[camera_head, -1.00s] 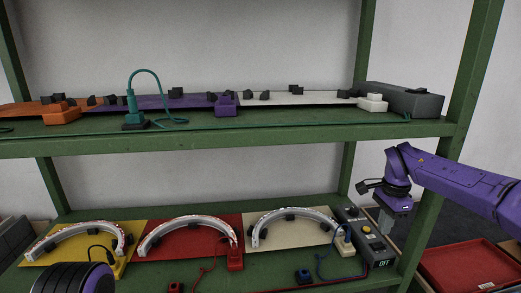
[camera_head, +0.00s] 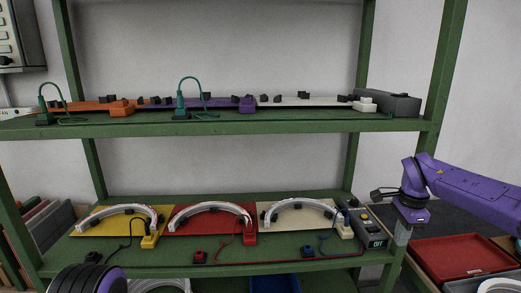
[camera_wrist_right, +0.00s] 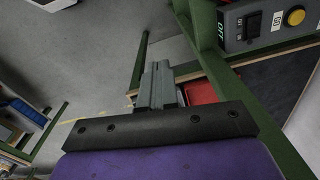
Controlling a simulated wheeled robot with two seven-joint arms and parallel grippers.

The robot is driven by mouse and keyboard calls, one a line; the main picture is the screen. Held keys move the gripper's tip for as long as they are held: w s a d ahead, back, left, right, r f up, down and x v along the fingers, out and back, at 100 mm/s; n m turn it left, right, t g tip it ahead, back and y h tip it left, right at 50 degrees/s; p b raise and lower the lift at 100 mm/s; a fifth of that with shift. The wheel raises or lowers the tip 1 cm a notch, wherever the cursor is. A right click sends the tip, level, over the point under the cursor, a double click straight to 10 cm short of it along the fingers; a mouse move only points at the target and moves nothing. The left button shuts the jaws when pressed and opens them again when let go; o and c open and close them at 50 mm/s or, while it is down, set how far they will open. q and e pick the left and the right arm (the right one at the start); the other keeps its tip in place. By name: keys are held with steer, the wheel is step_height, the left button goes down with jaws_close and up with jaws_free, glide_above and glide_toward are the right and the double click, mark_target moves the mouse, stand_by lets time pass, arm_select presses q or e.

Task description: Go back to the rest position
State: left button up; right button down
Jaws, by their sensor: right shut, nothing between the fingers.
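My right gripper (camera_head: 402,234) hangs at the end of my purple right arm, in front of the shelf's right post in the head view. Its fingers point down and are closed together with nothing between them. In the right wrist view the shut grey fingers (camera_wrist_right: 157,86) stand clear over the floor. Only a dark and purple part of my left arm shows at the bottom left of the head view; its gripper is not visible.
The green shelf (camera_head: 220,128) stands ahead. Its lower board holds yellow (camera_head: 85,226), red (camera_head: 181,226) and cream (camera_head: 272,216) panels with white arcs, and a control box (camera_head: 367,228). A red tray (camera_head: 462,258) lies at the right.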

step_height(320, 180, down, 7)
steer(key=d+m+t+h, duration=0.1)
steer(key=d+m+h, duration=0.15)
steer(key=h, duration=0.35)
steer(key=s+a+f+n+t+h, duration=0.1)
steer(key=s+a+f+n+t, duration=0.15)
steer(key=f, duration=0.55)
steer(key=s+a+f+n+t+h, duration=0.1)
steer(key=s+a+f+n+t, duration=0.2)
steer(key=f, duration=0.5)
steer(key=s+a+f+n+y+b, duration=0.1)
steer(key=s+a+f+n+y, duration=0.3)
steer(key=s+f, duration=0.6)
arm_select(q)
steer(key=shift+w+f+b, duration=0.3)
steer(key=shift+f+b, duration=0.05)
steer(key=shift+f, duration=0.55)
arm_select(e)
steer(key=s+f+n+g, duration=0.2)
steer(key=s, duration=0.9)
steer(key=s+f+n+g, duration=0.1)
steer(key=s+f+n, duration=0.1)
steer(key=s, duration=1)
steer(key=shift+n+g+y, duration=0.35)
steer(key=shift+n+y, duration=0.05)
steer(key=shift+n, duration=0.1)
arm_select(q)
steer(key=shift+s, duration=0.1)
arm_select(e)
steer(key=shift+a+f, duration=0.1)
